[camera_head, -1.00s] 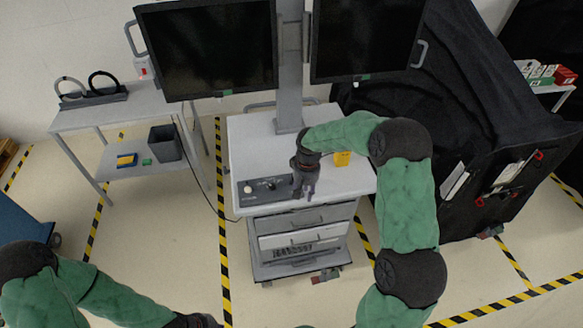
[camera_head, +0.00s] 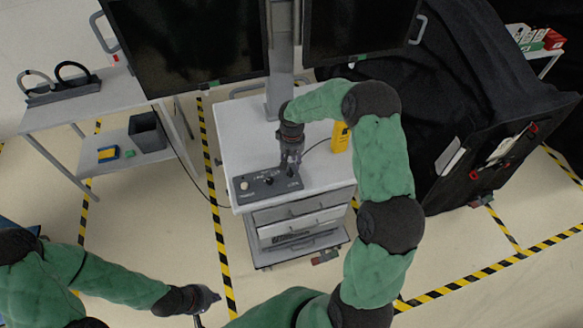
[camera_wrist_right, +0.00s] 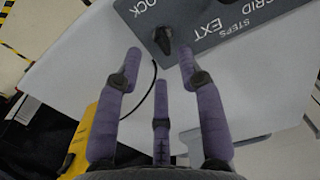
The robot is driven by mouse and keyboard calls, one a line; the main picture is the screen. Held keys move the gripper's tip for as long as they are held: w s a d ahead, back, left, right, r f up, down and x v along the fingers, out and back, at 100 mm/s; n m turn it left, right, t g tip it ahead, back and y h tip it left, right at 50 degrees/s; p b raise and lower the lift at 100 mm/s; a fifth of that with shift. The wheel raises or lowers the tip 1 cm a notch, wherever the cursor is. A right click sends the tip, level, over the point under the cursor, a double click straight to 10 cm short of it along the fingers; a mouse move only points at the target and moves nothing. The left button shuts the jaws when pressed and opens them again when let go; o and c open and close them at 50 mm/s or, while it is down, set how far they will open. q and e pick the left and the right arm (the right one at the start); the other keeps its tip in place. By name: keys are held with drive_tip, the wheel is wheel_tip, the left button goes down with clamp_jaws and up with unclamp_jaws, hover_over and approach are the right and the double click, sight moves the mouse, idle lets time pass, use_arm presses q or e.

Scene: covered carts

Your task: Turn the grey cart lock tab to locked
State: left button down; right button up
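The grey control panel (camera_head: 252,192) lies on the front of the white cart top (camera_head: 235,150). In the right wrist view a dark tab-like knob (camera_wrist_right: 163,40) stands near the end of the panel (camera_wrist_right: 215,22), beside partly cut-off lettering reading "OCK". My right gripper (camera_head: 291,168) is over the right end of the panel, hiding the knob in the head view. Its purple-grey fingers (camera_wrist_right: 160,62) are spread, with the knob just beyond and between the tips. My left gripper (camera_head: 207,298) is low over the floor, away from the cart; its fingers are too small to read.
A yellow device (camera_head: 340,137) with a black cable stands on the cart top right of my right gripper. Two monitors (camera_head: 190,40) hang above the cart. A side table (camera_head: 75,110) is at left, and a black-covered cart (camera_head: 450,110) at right.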

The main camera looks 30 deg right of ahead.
sight(291, 172)
drive_tip(key=shift+f, duration=2.45)
clamp_jaws()
